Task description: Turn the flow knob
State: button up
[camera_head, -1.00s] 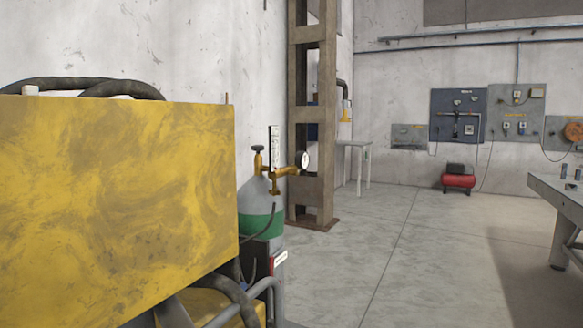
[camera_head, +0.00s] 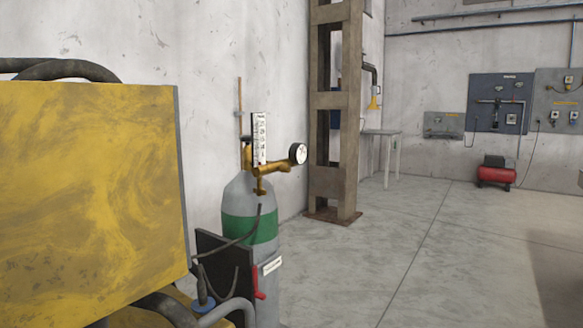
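A grey gas cylinder (camera_head: 238,205) with a green band stands upright left of the middle. A brass regulator (camera_head: 268,168) sits on top of it. A white flow meter tube (camera_head: 259,138) rises from the regulator, and a round white gauge (camera_head: 298,153) is on its right side. The flow knob is too small to tell apart from the brass fittings. A dark hose runs down from the regulator. My gripper is not in view.
A rusty steel column (camera_head: 332,120) stands behind. A small table (camera_head: 395,135) and red compressor (camera_head: 497,174) are at the back. The floor (camera_head: 400,255) on the right is clear.

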aim_at(282, 168)
jog(key=i+l+u, duration=0.1)
jog(key=l, duration=0.25)
jog(key=i+l+u, duration=0.1)
jog(key=i+l, duration=0.15)
jog(key=l, duration=0.15)
jog(key=i+l+u, duration=0.1)
jog(key=l, duration=0.25)
jog(key=i+l+u, duration=0.1)
jog(key=i+l, duration=0.15)
jog(key=i+l+u, duration=0.1)
jog(key=i+l, duration=0.15)
jog(key=l, duration=0.2)
jog(key=i+j, duration=0.25)
